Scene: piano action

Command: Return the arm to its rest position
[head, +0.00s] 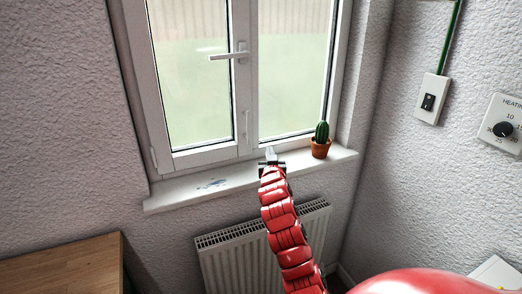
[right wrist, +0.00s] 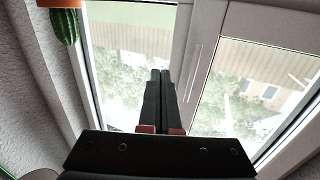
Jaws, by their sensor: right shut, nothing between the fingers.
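My right arm (head: 281,222) is red and segmented and reaches up from the bottom of the head view to the window. My right gripper (head: 270,155) is at the window sill, just left of the potted cactus (head: 320,140). In the right wrist view its two dark fingers (right wrist: 160,78) lie side by side, shut and empty, in front of the window frame (right wrist: 205,60). The left gripper is in neither view.
The white window (head: 243,75) has a handle (head: 229,56). The sill (head: 170,200) bears a bluish mark. A radiator (head: 225,262) stands below it. A wooden top (head: 60,268) is at lower left. A switch (head: 430,100) and a heating dial (head: 503,128) are on the right wall.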

